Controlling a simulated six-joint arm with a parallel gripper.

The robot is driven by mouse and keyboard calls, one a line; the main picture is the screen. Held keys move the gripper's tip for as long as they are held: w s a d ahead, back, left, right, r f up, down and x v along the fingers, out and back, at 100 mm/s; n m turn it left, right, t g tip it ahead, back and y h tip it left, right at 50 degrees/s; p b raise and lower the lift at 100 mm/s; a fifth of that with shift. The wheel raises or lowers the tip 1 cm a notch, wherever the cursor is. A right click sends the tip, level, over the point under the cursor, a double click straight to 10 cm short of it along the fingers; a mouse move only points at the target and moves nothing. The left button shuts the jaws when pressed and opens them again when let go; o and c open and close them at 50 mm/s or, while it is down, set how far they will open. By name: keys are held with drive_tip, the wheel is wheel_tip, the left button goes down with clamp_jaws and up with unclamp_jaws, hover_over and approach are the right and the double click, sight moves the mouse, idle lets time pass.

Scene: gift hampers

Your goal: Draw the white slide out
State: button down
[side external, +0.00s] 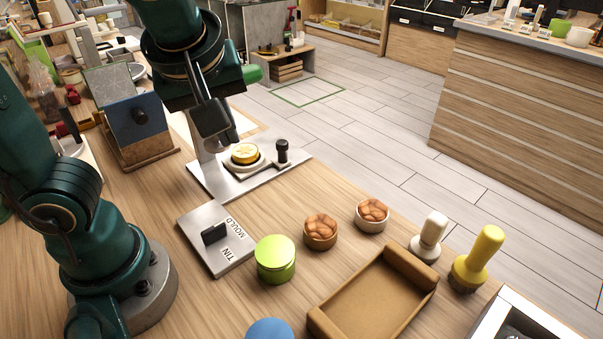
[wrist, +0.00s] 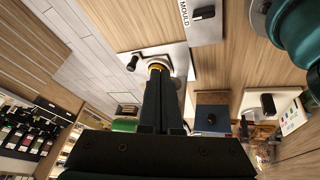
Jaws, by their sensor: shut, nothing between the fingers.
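A pale slide-like piece (side external: 264,166) with an upright black knob (side external: 283,150) lies on a silver base plate (side external: 222,187). It carries a yellow disc (side external: 245,153) in a pale round seat. I take this as the white slide, though its name is not marked. My gripper (side external: 224,141) is shut and empty, pointing down above and just left of the yellow disc, apart from the knob. In the wrist view my shut fingers (wrist: 160,78) hide part of the disc, and the black knob (wrist: 132,63) shows to their left.
A silver plate (side external: 237,253) marked MOULD and TIN has a black handle. A green tin (side external: 275,259), two filled bowls (side external: 320,232), a brown tray (side external: 372,300) and white and yellow stampers (side external: 474,258) stand in front. A blue-faced box (side external: 137,122) is behind left.

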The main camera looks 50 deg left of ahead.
drive_tip(key=w+a+f+n, duration=0.2)
drive_tip(key=w+a+f, duration=0.1)
drive_tip(key=f, duration=0.1)
drive_tip(key=w+a+f+n+y, duration=0.1)
drive_tip(key=w+a+f+n, duration=0.1)
drive_tip(key=f, duration=0.3)
drive_tip(key=w+a+f+n+y, duration=0.1)
drive_tip(key=w+a+f+n, duration=0.1)
drive_tip(key=w+a+f, duration=0.1)
drive_tip(key=shift+w+a+f+t, duration=0.15)
drive_tip(key=shift+w+a+f, duration=0.05)
drive_tip(key=shift+w+f, duration=0.3)
drive_tip(key=shift+w+a+f+t, duration=0.15)
drive_tip(key=shift+w+f, duration=0.25)
drive_tip(key=shift+f, duration=0.1)
drive_tip(key=shift+w+a, duration=0.2)
drive_tip(key=shift+w, duration=0.35)
drive_tip(key=shift+w+a, duration=0.15)
drive_tip(key=shift+w, duration=0.4)
drive_tip(key=shift+w+a, duration=0.2)
drive_tip(key=shift+w, duration=0.75)
drive_tip(key=shift+w, duration=2.35)
drive_tip(key=shift+s, duration=0.1)
